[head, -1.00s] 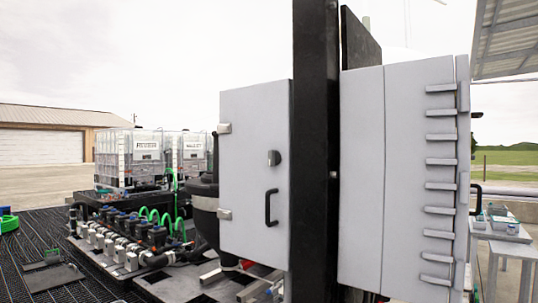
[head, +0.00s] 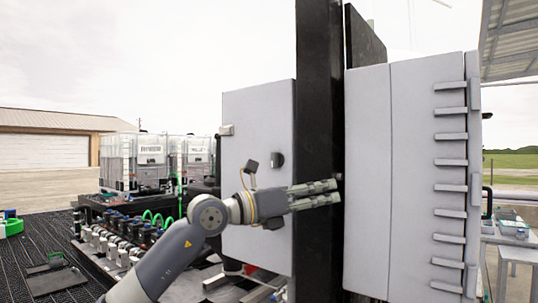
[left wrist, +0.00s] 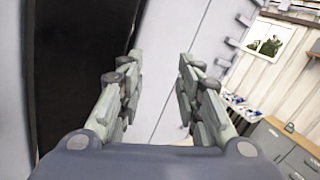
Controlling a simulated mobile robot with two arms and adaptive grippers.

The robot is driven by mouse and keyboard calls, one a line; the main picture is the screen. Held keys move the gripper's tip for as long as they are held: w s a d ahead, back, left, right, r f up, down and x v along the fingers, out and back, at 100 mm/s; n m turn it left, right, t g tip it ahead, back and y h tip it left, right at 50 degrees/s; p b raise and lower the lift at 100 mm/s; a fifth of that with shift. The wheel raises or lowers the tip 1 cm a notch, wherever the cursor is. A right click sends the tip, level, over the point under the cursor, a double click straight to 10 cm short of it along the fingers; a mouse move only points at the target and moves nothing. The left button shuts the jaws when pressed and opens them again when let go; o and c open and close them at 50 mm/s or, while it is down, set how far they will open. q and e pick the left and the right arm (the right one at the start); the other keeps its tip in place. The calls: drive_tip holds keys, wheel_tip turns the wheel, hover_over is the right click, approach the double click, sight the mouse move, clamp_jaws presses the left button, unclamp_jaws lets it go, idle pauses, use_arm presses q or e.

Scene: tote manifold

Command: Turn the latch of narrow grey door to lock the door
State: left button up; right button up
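The narrow grey door (head: 252,120) stands upright left of a black post (head: 319,110) in the head view and looks closed. Its latch, a small dark round knob (head: 277,160), sits near the door's right edge. My left gripper (head: 338,192) reaches across the lower door and the post, just below and right of the latch, with its fingers pointing right. It hides the door's black handle. In the left wrist view the two fingers of my left gripper (left wrist: 160,60) are apart with nothing between them. My right gripper is not in view.
A grey cabinet (head: 365,150) with ridges on its side stands right of the post, near my left fingertips. White caged tanks (head: 135,160) and a row of valves stand behind at left. A table (head: 510,238) is at far right.

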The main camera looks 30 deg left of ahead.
sight(272, 153)
use_arm(q)
drive_tip(key=s+a+r+n+t+y, duration=0.1)
drive_tip(key=s+a+r+y, duration=0.3)
drive_tip(key=a, duration=0.4)
drive_tip(key=s+a+r+n+t+y, duration=0.1)
drive_tip(key=s+a+r+n+y, duration=0.1)
drive_tip(key=a+r+y, duration=0.5)
drive_tip(key=shift+h, duration=0.8)
drive_tip(key=w+p, duration=0.1)
drive_tip(key=w, duration=0.2)
drive_tip(key=w+f+p, duration=0.1)
drive_tip(key=w+p, duration=0.1)
drive_tip(key=w, duration=0.2)
drive_tip(key=w+a+f+p, duration=0.1)
drive_tip(key=w+p, duration=0.1)
drive_tip(key=w, duration=0.2)
drive_tip(key=shift+f, duration=0.2)
clamp_jaws()
